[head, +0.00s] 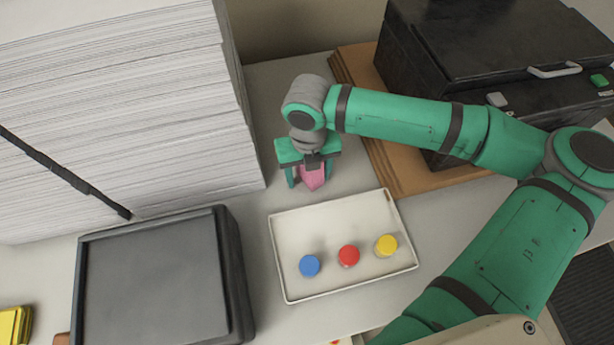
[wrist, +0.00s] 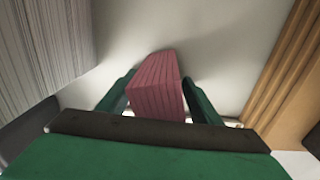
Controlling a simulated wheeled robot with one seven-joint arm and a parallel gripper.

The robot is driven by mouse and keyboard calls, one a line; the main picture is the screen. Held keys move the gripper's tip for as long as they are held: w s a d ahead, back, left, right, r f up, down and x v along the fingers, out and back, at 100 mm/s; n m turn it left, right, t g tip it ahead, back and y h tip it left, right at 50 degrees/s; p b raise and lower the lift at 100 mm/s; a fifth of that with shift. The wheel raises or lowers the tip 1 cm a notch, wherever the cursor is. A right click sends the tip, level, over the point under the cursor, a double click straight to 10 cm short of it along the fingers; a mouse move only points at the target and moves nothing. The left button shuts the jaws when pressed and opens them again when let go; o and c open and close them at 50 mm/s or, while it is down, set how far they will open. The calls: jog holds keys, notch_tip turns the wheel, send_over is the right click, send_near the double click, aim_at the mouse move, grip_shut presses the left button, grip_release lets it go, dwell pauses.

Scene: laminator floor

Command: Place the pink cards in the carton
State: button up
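The pink cards (head: 313,179) are a small upright stack below my gripper (head: 309,178), at the back of the table behind the white tray. In the wrist view the pink cards (wrist: 156,85) lie between the two green fingers of my gripper (wrist: 160,85). I cannot tell whether the stack touches the table. I cannot make out the carton for certain in either view.
A white tray (head: 343,279) with blue, red and yellow round pieces lies in front. A tall paper stack (head: 120,120) stands left, a dark box-like unit (head: 150,280) front left. A black machine (head: 490,45) rests on brown boards (head: 385,150) at right. Yellow items (head: 13,326) show bottom left.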

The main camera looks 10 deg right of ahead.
grip_shut()
jog(key=shift+s+r, duration=0.1)
notch_tip(320, 180, up, 9)
jog(key=shift+r, duration=0.45)
